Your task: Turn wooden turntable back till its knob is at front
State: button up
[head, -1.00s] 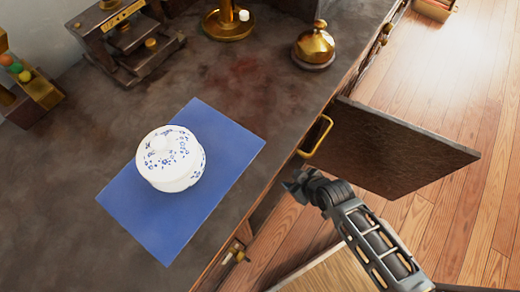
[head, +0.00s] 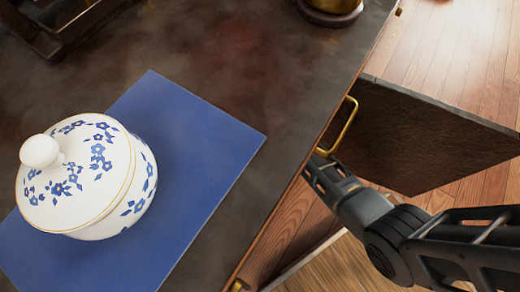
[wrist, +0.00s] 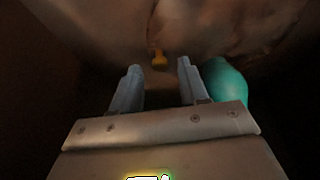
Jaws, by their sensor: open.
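In the wrist view, a brownish rounded surface, seemingly the wooden turntable (wrist: 110,38), fills the top of the picture in dim light. A small yellow-orange knob (wrist: 159,60) stands out near its middle. My gripper (wrist: 160,68) is open, its two grey fingers pointing toward the surface. The knob shows in the gap between the fingertips; I cannot tell whether either finger touches it. In the head view the turntable and my gripper are hidden below the counter, where my arm reaches in.
A teal rounded object (wrist: 228,84) is close beside my right finger. An open dark door (head: 420,140) with a brass handle (head: 340,126) stands beside my arm. A white, blue-flowered lidded pot (head: 95,185) sits on a blue mat (head: 205,140) on the dark counter (head: 225,60).

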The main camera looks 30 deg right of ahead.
jog(key=shift+b+x, duration=0.3)
jog(key=shift+x, duration=0.65)
jog(key=shift+r, duration=0.1)
grip_shut()
